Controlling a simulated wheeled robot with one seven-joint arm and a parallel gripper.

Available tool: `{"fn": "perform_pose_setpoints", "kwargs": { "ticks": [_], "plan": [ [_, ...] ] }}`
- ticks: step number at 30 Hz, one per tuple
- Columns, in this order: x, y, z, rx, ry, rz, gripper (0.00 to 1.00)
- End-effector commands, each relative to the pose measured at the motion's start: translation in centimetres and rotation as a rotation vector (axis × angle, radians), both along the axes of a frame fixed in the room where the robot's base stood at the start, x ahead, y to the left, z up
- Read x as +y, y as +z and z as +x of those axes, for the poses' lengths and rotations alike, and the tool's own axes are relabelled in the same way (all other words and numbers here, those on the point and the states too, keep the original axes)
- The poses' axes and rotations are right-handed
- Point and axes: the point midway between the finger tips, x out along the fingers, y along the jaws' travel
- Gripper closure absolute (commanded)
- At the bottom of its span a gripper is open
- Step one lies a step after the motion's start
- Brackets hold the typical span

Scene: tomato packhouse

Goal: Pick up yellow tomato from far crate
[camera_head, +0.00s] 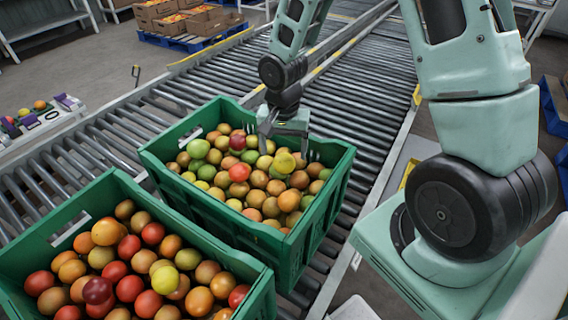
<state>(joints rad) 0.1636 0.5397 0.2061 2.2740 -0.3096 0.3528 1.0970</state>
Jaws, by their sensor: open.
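The far crate (208,207) is green and full of red, orange, brown, green and yellow tomatoes. A yellow tomato (284,163) lies on top of the pile, right of the crate's middle. My gripper (284,148) points down into the far crate with its fingers apart. Whether a finger touches any tomato I cannot tell. Part of the pile behind the gripper is hidden.
The near crate (222,262), also green, stands at the lower left with red, orange and yellow tomatoes. Both crates stand on a roller conveyor (362,85). Cardboard boxes (195,22) lie on a blue pallet at the back. The conveyor behind the far crate is clear.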

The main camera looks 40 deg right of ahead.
Motion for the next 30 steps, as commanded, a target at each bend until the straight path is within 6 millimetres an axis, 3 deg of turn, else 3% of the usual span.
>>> {"fn": "perform_pose_setpoints", "kwargs": {
  "ticks": [9,18,19,23,30],
  "plan": [
    [-0.1,-4.3,0.1,0.002,0.002,0.001,0.21],
    [-0.1,-4.9,0.1,-0.001,0.0,0.002,0.21],
    [-0.1,-4.9,0.1,-0.001,0.0,0.002,0.24],
    [-0.1,-4.9,0.1,-0.001,0.0,0.002,0.58],
    [-0.1,-4.8,0.1,-0.001,0.0,0.002,0.58]
  ]
}}
